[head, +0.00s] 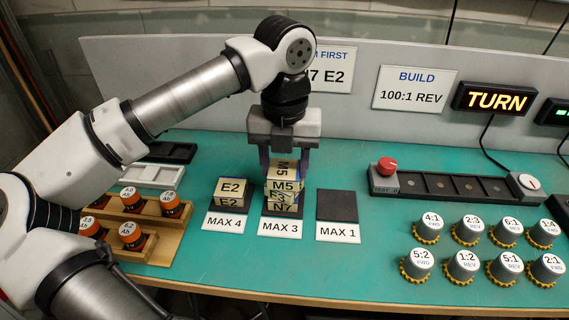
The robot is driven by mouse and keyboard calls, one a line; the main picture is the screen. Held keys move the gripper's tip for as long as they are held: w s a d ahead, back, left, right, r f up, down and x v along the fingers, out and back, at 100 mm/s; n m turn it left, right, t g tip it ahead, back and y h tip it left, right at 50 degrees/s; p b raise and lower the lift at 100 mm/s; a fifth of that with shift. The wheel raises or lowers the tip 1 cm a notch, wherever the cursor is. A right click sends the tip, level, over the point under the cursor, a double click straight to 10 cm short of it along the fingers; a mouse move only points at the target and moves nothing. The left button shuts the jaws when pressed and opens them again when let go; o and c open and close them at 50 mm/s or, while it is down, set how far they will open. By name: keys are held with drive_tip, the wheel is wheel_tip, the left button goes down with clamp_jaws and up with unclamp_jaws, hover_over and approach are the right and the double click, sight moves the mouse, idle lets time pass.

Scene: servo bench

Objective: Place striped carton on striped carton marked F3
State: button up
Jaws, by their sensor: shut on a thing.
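My gripper (283,158) is shut on a striped carton marked M5 (285,186), with one finger on either side of it. The M5 carton is directly over a striped carton on which a "3" shows (282,197); the rest of that mark is hidden. Whether M5 touches the carton below or hovers just above it, I cannot tell. Under these is a carton that seems marked N7 (282,208), on the dark pad behind the MAX 3 label (281,228).
A carton marked E2 (231,190) stands to the left at the MAX 4 label (225,222). The MAX 1 pad (337,206) to the right is empty. A wooden rack (150,240) with orange cells is at left. Several knobs (425,225) and a rail with a red button (387,165) are at right.

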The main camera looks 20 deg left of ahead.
sight(284, 168)
drive_tip(key=shift+f, duration=0.15)
drive_tip(key=o, duration=1)
wheel_tip(284, 168, up, 12)
drive_tip(key=shift+r, duration=0.2)
